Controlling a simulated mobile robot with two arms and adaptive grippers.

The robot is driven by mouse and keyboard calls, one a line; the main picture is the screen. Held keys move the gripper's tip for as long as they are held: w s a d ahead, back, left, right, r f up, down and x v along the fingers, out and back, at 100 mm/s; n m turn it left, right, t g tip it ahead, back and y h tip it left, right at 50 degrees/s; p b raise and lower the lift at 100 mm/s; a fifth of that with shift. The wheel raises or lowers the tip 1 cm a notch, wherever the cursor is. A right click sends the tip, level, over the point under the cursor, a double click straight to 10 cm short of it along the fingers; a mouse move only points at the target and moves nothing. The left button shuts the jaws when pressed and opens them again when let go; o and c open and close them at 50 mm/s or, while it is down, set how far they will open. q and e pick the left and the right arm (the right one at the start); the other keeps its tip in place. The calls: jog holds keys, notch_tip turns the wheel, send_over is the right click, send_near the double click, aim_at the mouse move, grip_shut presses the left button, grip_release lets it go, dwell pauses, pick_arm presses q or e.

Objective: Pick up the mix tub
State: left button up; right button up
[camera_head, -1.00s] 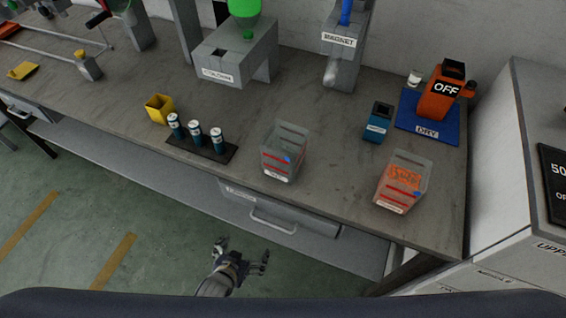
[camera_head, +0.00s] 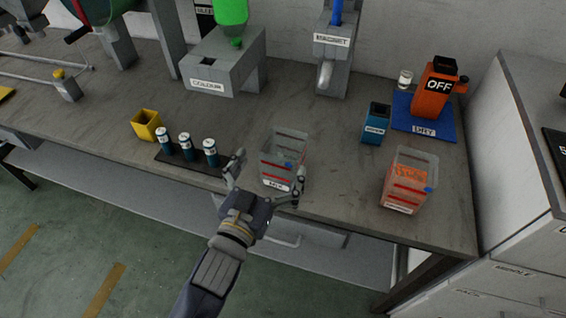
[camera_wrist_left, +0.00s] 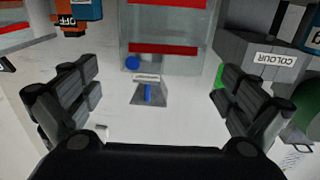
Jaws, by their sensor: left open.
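The mix tub (camera_head: 284,152) is a clear, open-topped box with red bands and a white label on its front. It stands upright on the bench near the front edge, looking empty apart from a blue dot. My left gripper (camera_head: 268,172) is open and empty just in front of it. One finger is left of the tub; the other overlaps its right front corner in the head view. In the left wrist view the tub (camera_wrist_left: 165,30) shows ahead between the spread fingers (camera_wrist_left: 155,85), its far part cut off. I cannot tell whether a finger touches it. My right gripper is out of view.
A similar tub with orange content (camera_head: 409,178) stands to the right. A black rack (camera_head: 180,158) with three blue-and-white cylinders is close on the left, beside a yellow cup (camera_head: 147,125). The COLOUR machine (camera_head: 225,62) and MAGNET stand (camera_head: 335,60) are behind.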

aim_at(290, 132)
pick_arm(q)
jog(key=x, duration=0.4)
jog(key=p+x, duration=0.1)
jog(key=x, duration=0.2)
jog(key=shift+w+a+f, duration=0.1)
jog(key=shift+w+f, duration=0.05)
jog(key=shift+f, duration=0.15)
jog(key=shift+c, duration=0.2)
jog(key=c, duration=1.4)
